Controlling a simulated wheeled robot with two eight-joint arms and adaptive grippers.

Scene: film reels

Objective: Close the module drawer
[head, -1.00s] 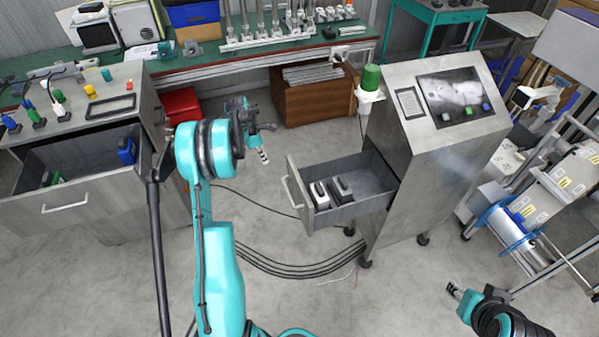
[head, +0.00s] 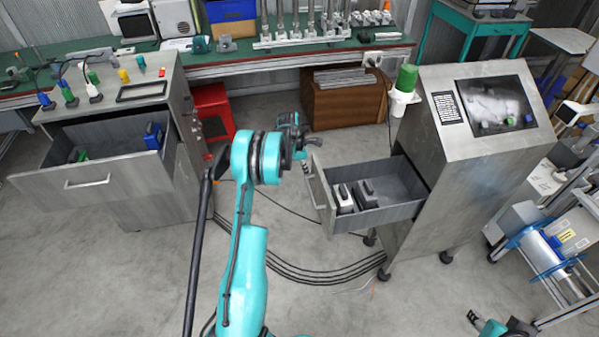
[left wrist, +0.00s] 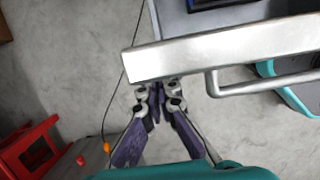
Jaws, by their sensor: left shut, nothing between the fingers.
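The module drawer (head: 398,213) stands open, pulled out leftward from the grey metal console (head: 433,190). It holds a white module (head: 343,198) and a dark module (head: 365,193). My left gripper (head: 314,143) is shut and empty at the far corner of the drawer front (head: 320,195). In the left wrist view, its fingertips (left wrist: 157,86) lie at the edge of the drawer front (left wrist: 225,48), beside the bar handle (left wrist: 255,88); I cannot tell if they touch. My right gripper (head: 473,317) shows only partly at the bottom edge.
A second open drawer (head: 130,178) with blue and green items juts from the left cabinet (head: 180,120). A red box (head: 213,110) and a brown crate (head: 348,103) stand under the green workbench (head: 300,52). Cables (head: 310,275) cross the floor below the module drawer.

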